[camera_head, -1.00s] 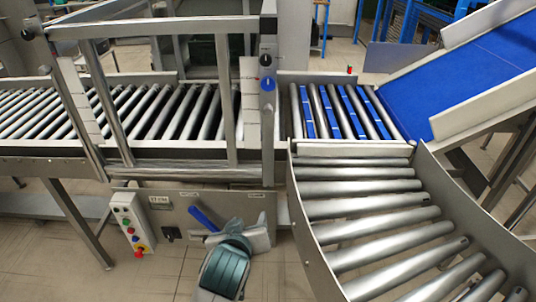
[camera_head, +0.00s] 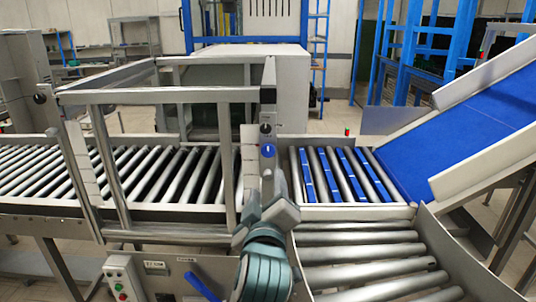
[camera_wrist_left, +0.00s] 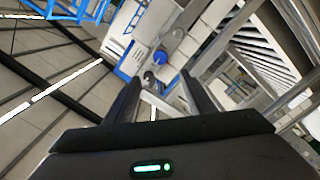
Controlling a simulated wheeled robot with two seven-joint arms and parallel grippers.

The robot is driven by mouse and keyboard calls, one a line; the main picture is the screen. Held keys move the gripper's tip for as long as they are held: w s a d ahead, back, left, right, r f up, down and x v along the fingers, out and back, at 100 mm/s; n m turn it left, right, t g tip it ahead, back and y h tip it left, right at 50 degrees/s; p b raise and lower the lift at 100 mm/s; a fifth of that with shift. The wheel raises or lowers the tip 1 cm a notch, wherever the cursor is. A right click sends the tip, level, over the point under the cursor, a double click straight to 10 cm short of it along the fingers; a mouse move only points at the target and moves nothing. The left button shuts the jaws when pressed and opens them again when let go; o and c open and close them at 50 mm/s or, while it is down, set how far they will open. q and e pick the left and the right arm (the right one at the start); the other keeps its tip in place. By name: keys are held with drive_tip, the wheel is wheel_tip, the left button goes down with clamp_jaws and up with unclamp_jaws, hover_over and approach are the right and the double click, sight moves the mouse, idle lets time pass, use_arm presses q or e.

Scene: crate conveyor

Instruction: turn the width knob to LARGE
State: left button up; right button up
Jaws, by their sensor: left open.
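A round blue knob (camera_head: 269,150) sits on the grey upright post at the right end of the frame over the rollers. A smaller black knob (camera_head: 265,129) is just above it. No knob lettering is readable, so I cannot tell which one sets width. My left gripper (camera_head: 270,185) is raised in front of the post, just below the blue knob and apart from it. My right gripper is not in view.
A metal guard frame (camera_head: 165,95) stands over the roller conveyor (camera_head: 60,175). A blue lever (camera_head: 203,287) and a button box (camera_head: 122,278) are on the front panel below. A blue belt (camera_head: 455,140) slopes up at the right. Curved rollers lie right of my arm.

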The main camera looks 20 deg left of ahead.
use_arm(q)
drive_tip(key=shift+w, duration=0.15)
drive_tip(key=p, duration=0.5)
approach(268, 152)
drive_tip(key=x, duration=0.7)
drive_tip(key=shift+w+a+r, duration=0.1)
drive_tip(key=shift+w+r, duration=0.05)
drive_tip(key=shift+w, duration=0.2)
drive_tip(key=shift+w+a+p, duration=0.2)
drive_tip(key=shift+w+p, duration=0.15)
drive_tip(key=shift+w, duration=0.3)
drive_tip(key=c, duration=0.9)
drive_tip(key=shift+c, duration=0.9)
